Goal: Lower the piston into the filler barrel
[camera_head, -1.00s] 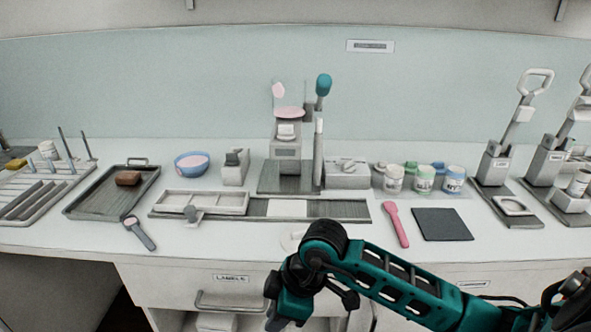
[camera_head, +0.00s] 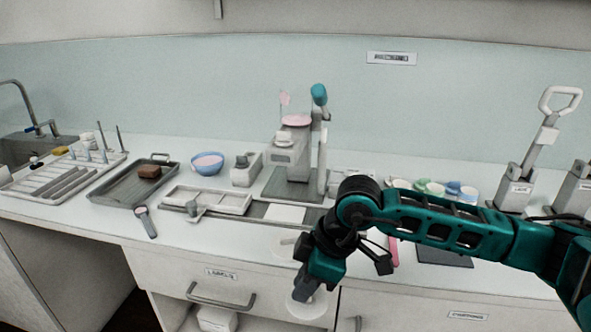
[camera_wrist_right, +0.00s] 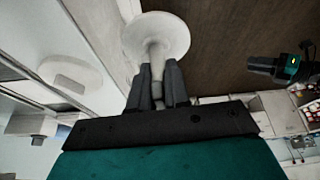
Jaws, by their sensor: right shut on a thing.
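My right gripper (camera_head: 312,285) hangs in front of the counter edge in the head view. It is shut on the stem of the piston (camera_head: 306,304), a white disc on a short stem. In the right wrist view the gripper's dark fingers (camera_wrist_right: 158,88) close around the stem, and the piston's disc (camera_wrist_right: 155,36) sticks out beyond them over the brown floor. A grey filler machine (camera_head: 292,150) with a pink round top and a teal-knobbed lever stands at the back of the counter, apart from the piston. I cannot tell which part is the barrel.
A white round piece (camera_head: 284,243) lies near the counter's front edge. A dark tray (camera_head: 118,190), a blue bowl (camera_head: 207,163) and a white frame (camera_head: 228,203) stand to the left. Several jars (camera_head: 450,190) are partly behind my right arm. A handled press (camera_head: 515,185) stands at right.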

